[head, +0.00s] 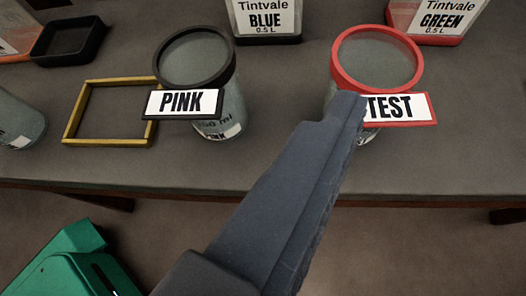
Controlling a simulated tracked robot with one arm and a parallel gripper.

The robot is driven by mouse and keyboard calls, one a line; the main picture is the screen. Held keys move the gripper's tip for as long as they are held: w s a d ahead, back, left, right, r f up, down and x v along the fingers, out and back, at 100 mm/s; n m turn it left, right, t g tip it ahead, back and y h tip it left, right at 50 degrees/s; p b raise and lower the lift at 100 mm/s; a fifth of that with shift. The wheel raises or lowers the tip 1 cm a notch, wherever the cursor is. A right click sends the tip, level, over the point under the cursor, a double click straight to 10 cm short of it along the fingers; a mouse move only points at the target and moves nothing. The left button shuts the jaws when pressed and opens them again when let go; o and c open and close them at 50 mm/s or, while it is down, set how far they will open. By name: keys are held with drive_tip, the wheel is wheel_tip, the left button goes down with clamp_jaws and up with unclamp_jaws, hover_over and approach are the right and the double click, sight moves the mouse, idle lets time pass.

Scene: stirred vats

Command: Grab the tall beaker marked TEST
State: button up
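The beaker marked TEST (376,58) stands on the table at the right. It is clear glass with a red rim and a red-framed label plate on its front. My gripper (348,104) reaches up from the bottom middle as a dark grey finger. Its tip overlaps the left end of the TEST plate in the picture and hides part of the beaker's front. I cannot tell whether it touches. Only one finger shape shows clearly, so its opening cannot be judged. Nothing is seen held in it.
A black-rimmed beaker marked PINK (195,57) stands to the left, beside an empty yellow frame (69,121). Tintvale BLUE (266,18) and GREEN (432,18) containers stand behind. A black tray (67,40) is at the back left. The table's front edge (420,197) runs below the beakers.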

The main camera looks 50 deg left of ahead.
drive_tip(key=s+a+f+y+b, duration=0.1)
drive_tip(key=s+a+f+y, duration=0.1)
drive_tip(key=s+a+f, duration=0.3)
drive_tip(key=shift+m, duration=0.3)
drive_tip(key=w+f, duration=0.1)
drive_tip(key=w, duration=0.1)
drive_tip(key=w+f+b, duration=0.1)
drive_tip(key=w+f, duration=0.1)
drive_tip(key=w, duration=0.1)
drive_tip(key=w+f+b, duration=0.1)
drive_tip(key=w, duration=0.1)
drive_tip(key=shift+w+f, duration=0.2)
drive_tip(key=shift+w, duration=0.05)
drive_tip(key=shift+w+d+r+b+x, duration=0.1)
drive_tip(key=shift+b+x, duration=0.25)
drive_tip(key=shift+x, duration=0.65)
drive_tip(key=shift+w+d+r+b+x, duration=0.1)
drive_tip(key=shift+b+x, duration=0.3)
drive_tip(key=shift+x, duration=0.65)
drive_tip(key=shift+w+d+r+b+x, duration=0.1)
drive_tip(key=shift+b+x, duration=0.25)
drive_tip(key=shift+x, duration=0.65)
drive_tip(key=shift+s, duration=0.1)
drive_tip(key=c, duration=1.1)
